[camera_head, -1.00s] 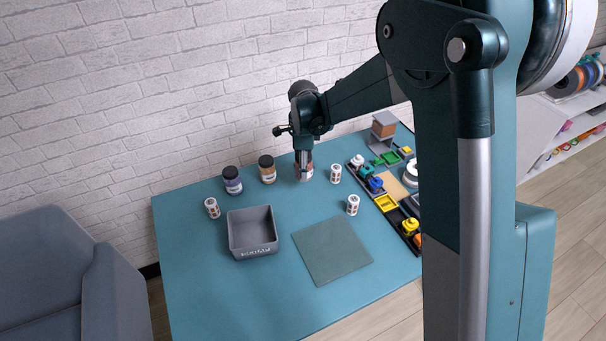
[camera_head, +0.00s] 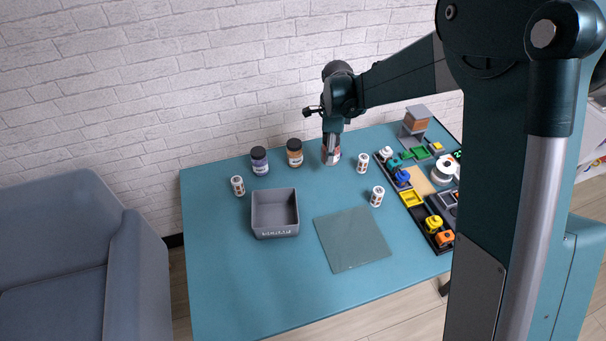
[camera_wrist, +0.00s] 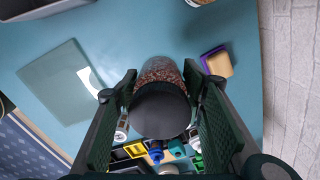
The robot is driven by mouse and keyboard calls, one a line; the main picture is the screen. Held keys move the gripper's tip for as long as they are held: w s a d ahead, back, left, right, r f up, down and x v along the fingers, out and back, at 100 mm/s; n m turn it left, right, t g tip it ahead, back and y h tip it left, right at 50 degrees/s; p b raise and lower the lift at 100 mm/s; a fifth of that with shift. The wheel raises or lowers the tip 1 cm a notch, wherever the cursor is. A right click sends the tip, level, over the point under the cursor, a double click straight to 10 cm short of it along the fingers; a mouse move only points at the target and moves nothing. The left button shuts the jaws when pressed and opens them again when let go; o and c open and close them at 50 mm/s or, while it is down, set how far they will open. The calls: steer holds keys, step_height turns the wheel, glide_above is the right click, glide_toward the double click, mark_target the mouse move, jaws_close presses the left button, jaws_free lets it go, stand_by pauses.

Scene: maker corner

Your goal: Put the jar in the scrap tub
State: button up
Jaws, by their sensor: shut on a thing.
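The jar (camera_head: 331,157) has reddish-brown contents and stands upright at the back of the blue table. My gripper (camera_head: 332,142) is shut on it from above. In the wrist view the jar (camera_wrist: 160,70) shows its dark round lid between the two fingers. I cannot tell whether its base touches the table. The scrap tub (camera_head: 275,227) is a grey, square, open-topped box to the left and front of the jar, and looks empty. A part of the tub shows at the top left of the wrist view (camera_wrist: 35,10).
Two other jars, one purple (camera_head: 259,162) and one orange (camera_head: 294,153), stand left of the held jar. Small white canisters (camera_head: 363,163) stand around. A flat mat (camera_head: 352,239) lies right of the tub. A tray of coloured parts (camera_head: 411,199) lies at right.

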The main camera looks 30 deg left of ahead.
steer(key=s+a+n, duration=0.2)
steer(key=s+a, duration=0.1)
steer(key=s, duration=0.3)
steer(key=s+a+n, duration=0.3)
steer(key=s, duration=0.3)
steer(key=n, duration=0.5)
glide_above(276, 220)
steer(key=shift+r, duration=0.35)
steer(key=shift+f+b, duration=0.35)
steer(key=shift+f, duration=2.8)
steer(key=shift+f+b, duration=0.35)
steer(key=shift+f, duration=1.5)
steer(key=shift+f, duration=0.2)
steer(key=o, duration=1.1)
